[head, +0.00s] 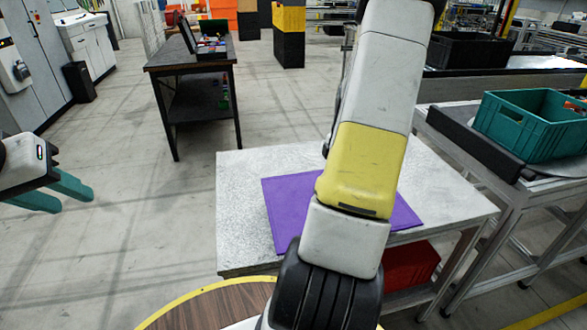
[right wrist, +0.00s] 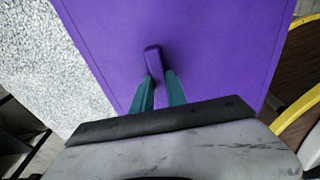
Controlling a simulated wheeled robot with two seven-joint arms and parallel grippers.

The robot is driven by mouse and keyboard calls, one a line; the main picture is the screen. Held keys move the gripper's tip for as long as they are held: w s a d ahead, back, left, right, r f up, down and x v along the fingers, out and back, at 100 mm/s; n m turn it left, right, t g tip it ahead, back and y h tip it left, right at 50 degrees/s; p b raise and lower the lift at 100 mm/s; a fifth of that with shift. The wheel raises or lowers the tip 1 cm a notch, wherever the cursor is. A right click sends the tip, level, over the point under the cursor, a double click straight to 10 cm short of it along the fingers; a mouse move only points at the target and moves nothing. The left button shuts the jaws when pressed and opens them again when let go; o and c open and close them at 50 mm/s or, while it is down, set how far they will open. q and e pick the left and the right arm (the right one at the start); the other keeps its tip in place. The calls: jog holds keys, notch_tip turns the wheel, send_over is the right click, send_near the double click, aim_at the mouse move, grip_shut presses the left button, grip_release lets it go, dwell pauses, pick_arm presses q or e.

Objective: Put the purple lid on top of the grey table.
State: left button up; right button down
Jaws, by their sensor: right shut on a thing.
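The purple lid (head: 291,205) is a flat square panel over the top of the grey table (head: 242,190). I cannot tell whether it rests on the surface or is held just above it. In the right wrist view, my right gripper (right wrist: 160,88) has its teal fingers on either side of the lid's raised handle (right wrist: 153,62) and is shut on it. In the head view, my right arm hides that gripper and the lid's middle. My left gripper (head: 68,193) is at the far left, empty, fingers apart, away from the table.
A red crate (head: 412,264) sits under the grey table. A round wooden table (head: 215,305) with a yellow rim is in front. A teal crate (head: 528,128) stands on a metal bench at right. A dark workbench (head: 190,60) stands behind left. Floor at left is clear.

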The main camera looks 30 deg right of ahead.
aim_at(286, 182)
jog(key=w+a, duration=0.3)
jog(key=w+a+f, duration=0.1)
jog(key=w+a, duration=0.2)
jog(key=a, duration=0.1)
jog(key=w+a, duration=0.3)
jog(key=a, duration=0.1)
jog(key=shift+w+f, duration=0.1)
jog(key=shift+f, duration=1.8)
jog(key=c, duration=1.3)
grip_release()
jog(key=shift+f, duration=0.1)
